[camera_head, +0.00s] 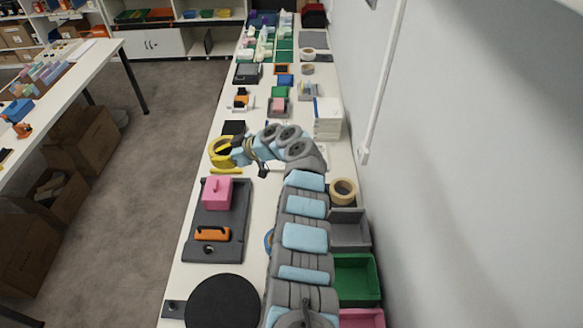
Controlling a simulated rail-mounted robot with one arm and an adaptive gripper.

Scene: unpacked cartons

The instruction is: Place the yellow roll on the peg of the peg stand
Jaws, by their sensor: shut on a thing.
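The yellow roll (219,157) is at the left edge of the long white table, beyond the pink box. My gripper (235,153) is at the roll's right side and shut on it, covering part of its rim. The roll's ring shape and dark opening show. I cannot tell whether the roll touches the table. No peg stand can be made out clearly; my arm covers part of the table.
A dark grey tray (233,222) holds a pink box (217,193) and an orange handle (212,234). A black disc (222,302) lies nearer. A tan tape roll (343,190) and grey (350,232) and green bins (357,277) line the wall side.

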